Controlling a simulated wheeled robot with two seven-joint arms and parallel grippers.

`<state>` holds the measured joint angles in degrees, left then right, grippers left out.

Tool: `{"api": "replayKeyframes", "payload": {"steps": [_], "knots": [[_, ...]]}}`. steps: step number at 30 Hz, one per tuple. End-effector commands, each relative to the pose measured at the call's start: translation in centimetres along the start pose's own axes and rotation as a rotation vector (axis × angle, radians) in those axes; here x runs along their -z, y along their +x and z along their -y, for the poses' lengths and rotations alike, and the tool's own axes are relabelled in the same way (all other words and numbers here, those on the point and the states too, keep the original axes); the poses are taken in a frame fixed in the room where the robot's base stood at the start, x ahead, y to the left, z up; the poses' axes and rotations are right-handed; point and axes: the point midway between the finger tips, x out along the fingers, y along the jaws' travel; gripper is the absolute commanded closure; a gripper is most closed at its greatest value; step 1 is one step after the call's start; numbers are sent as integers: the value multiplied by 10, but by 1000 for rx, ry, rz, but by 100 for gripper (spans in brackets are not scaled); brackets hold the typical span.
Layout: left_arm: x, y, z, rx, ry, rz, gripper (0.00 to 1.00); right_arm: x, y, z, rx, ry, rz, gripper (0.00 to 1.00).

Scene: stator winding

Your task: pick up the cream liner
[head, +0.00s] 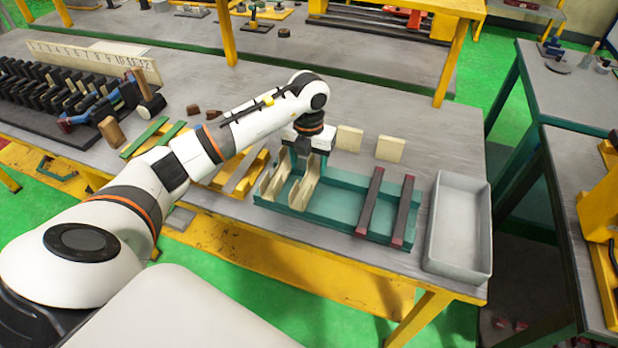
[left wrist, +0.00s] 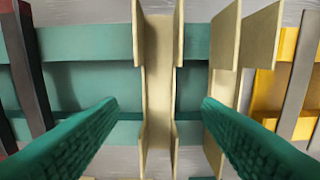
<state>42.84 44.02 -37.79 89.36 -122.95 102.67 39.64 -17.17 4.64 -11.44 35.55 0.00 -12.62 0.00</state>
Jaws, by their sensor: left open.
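Two cream liners stand in the left part of the teal tray (head: 335,203). They are channel-shaped with raised side walls. The right-hand cream liner (head: 304,187) is below my left gripper (head: 301,160); the other cream liner (head: 275,182) is to its left. In the left wrist view, one cream liner (left wrist: 158,85) runs between the open fingers of my left gripper (left wrist: 159,105), with a gap on both sides. The second cream liner (left wrist: 246,45) is right of it, partly behind the right finger. My right gripper is out of view.
Two dark bars with red ends (head: 369,202) lie across the tray's right part. A grey bin (head: 458,227) stands right of it. Cream plates (head: 390,148) stand behind. A yellow fixture (head: 240,178) is close on the left. A slotted rack (head: 60,95) is far left.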

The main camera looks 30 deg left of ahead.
Motion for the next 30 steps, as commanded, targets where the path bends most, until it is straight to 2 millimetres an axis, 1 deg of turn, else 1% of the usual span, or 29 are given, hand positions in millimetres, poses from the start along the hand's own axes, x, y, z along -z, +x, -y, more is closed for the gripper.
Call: {"api": "replayKeyframes", "payload": {"steps": [2,6,10,13,19,26,30], "knots": [[-1,6,0,0,0,5,41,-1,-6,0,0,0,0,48],[-2,27,-2,-1,0,7,41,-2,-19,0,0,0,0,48],[-1,45,-2,-1,0,4,41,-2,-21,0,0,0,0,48],[0,50,-1,-1,1,1,41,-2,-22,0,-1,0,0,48],[0,51,-1,0,1,0,41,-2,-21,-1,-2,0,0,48],[0,51,-1,-1,1,0,79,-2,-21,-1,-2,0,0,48],[0,51,-1,-1,1,0,80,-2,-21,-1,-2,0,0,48]]}}
